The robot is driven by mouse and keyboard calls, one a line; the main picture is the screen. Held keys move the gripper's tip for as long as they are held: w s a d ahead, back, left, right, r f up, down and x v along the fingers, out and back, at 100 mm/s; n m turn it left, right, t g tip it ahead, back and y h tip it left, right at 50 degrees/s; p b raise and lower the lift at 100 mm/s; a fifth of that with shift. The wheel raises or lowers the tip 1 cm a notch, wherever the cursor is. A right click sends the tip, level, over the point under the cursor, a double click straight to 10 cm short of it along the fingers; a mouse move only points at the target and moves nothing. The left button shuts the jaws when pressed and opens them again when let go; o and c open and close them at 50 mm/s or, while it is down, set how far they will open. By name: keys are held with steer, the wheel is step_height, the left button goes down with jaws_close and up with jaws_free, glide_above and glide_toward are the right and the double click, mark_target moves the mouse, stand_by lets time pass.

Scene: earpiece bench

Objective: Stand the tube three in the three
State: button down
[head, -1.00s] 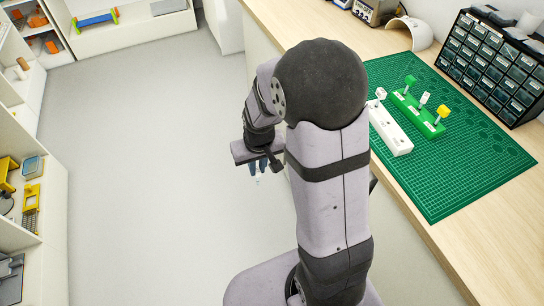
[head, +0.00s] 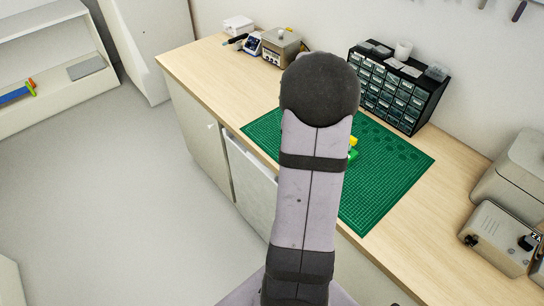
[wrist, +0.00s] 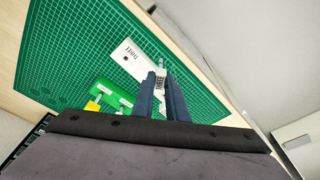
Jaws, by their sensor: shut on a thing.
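In the wrist view my gripper (wrist: 160,75) has its two dark blue fingers closed on a slim pale tube (wrist: 159,84) with a label that appears to read THREE. The white block (wrist: 122,47) lies on the mat beyond the fingers, with lettering that looks like THREE and a dark hole. The tube overlaps the block's right end in the picture. I cannot tell whether it is above the block or touching it. The fingers hide part of that end. In the head view my arm hides the gripper, tube and white block.
A green block (wrist: 104,92) with labels and a yellow piece (wrist: 92,106) is beside the white block; only bits show in the head view. The green mat (head: 385,165) is mostly clear. A drawer cabinet (head: 392,90) stands behind; grey equipment (head: 497,237) is at right.

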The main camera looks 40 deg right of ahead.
steer(key=s+d+r+m+p, duration=0.2)
steer(key=s+d+r, duration=0.2)
steer(key=s+d, duration=0.1)
steer(key=shift+s+d, duration=0.25)
steer(key=shift+d, duration=0.05)
steer(key=shift+f+b, duration=1.3)
steer(key=shift+f, duration=0.85)
steer(key=shift+f+b, duration=0.9)
steer(key=shift+f, duration=0.45)
steer(key=c, duration=1.7)
jaws_free()
steer(key=shift+o, duration=0.2)
steer(key=shift+r, duration=0.15)
